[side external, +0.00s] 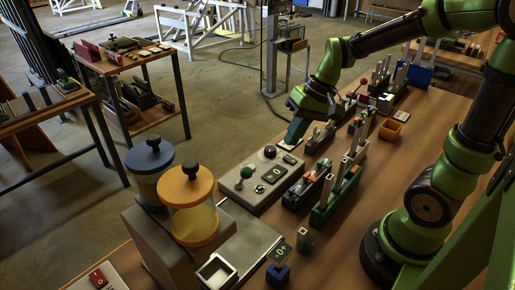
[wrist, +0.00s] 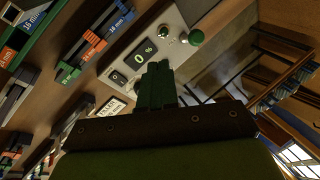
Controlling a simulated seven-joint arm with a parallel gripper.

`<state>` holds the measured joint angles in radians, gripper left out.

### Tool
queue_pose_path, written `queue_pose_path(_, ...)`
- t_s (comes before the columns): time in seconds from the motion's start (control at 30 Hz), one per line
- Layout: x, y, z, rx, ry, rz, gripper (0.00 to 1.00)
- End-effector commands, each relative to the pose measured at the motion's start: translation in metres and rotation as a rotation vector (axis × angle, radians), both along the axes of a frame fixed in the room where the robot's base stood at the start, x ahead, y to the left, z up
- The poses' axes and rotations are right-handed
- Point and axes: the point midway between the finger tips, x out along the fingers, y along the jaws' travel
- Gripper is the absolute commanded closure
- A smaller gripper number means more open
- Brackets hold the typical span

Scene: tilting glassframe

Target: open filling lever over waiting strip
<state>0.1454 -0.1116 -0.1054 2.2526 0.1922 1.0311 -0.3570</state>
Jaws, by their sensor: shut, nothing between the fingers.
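The grey control box (side external: 262,190) stands on the table with a green round knob (side external: 247,172), a dark round knob (side external: 270,151) and small displays on top. I cannot tell which part is the filling lever, and I cannot pick out the waiting strip with certainty. My gripper (side external: 289,143) is near the far end of the box, pointing down. Its green fingers (wrist: 157,68) are together and empty, apart from the knobs.
A yellow-lidded canister (side external: 189,215) and a blue-lidded canister (side external: 150,165) stand left of the box. Colored slotted racks (side external: 335,195) stand close on the right. Bare wood shows at front right.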

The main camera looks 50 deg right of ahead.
Motion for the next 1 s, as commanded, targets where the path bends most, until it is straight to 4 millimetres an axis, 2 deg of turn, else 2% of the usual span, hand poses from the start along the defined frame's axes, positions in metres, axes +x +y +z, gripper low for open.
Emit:
queue_pose_path(0.43,0.021,0.028,-0.085,0.001,0.008,0.0,1.0)
queue_pose_path(0.7,0.042,0.056,-0.08,-0.001,0.0,0.002,1.0)
queue_pose_path(1.0,0.045,0.06,-0.08,-0.001,0.001,-0.001,1.0)
